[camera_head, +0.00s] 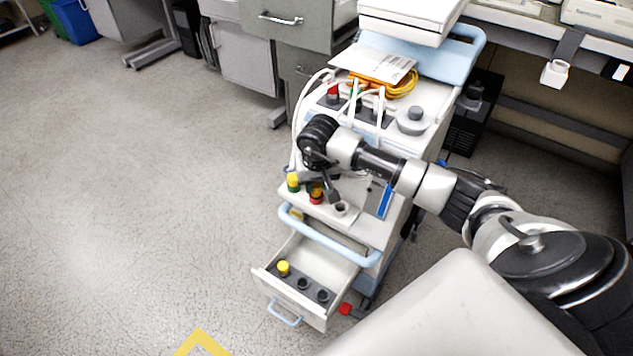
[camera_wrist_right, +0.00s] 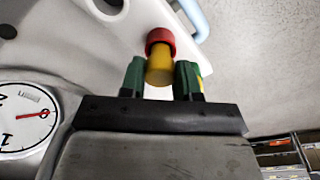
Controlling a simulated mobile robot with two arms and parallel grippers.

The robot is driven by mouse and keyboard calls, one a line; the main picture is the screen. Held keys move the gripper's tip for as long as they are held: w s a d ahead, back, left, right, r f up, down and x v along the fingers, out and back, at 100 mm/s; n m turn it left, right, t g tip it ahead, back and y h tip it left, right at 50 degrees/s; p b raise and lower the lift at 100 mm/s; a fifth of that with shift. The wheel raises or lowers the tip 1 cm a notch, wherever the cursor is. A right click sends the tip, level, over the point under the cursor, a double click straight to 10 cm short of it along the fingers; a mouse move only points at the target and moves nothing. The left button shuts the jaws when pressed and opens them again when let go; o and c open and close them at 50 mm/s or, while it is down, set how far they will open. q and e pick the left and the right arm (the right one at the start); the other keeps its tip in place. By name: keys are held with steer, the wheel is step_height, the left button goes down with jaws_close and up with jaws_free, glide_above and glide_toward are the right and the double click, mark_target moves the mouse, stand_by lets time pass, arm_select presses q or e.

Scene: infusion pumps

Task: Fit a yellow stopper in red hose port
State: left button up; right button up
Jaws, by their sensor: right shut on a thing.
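The red hose port (camera_head: 316,199) is on the front ledge of the pump cart, and its red ring (camera_wrist_right: 161,38) shows in the wrist view. My right gripper (camera_wrist_right: 160,78) is shut on a yellow stopper (camera_wrist_right: 159,68), between its two green fingertips. The stopper's far end meets the red ring; I cannot tell how deep it sits. In the head view the right gripper (camera_head: 317,185) is right over the red port and partly hides it. Another yellow stopper (camera_head: 293,178) sits in the green port (camera_head: 293,188) to the left. My left gripper is not in view.
The open drawer (camera_head: 318,262) below holds a yellow stopper (camera_head: 283,267) and two dark empty-looking holders. A blue handle (camera_head: 330,240) runs below the ledge. White hoses (camera_head: 298,120) rise close to the gripper.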

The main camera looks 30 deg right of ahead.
steer(key=shift+f, duration=0.2)
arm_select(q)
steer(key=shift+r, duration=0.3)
arm_select(e)
steer(key=shift+f, duration=0.1)
arm_select(q)
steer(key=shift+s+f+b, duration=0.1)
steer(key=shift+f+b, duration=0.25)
steer(key=shift+b, duration=0.35)
arm_select(e)
steer(key=shift+f, duration=0.55)
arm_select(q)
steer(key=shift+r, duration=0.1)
arm_select(e)
steer(key=o, duration=1.1)
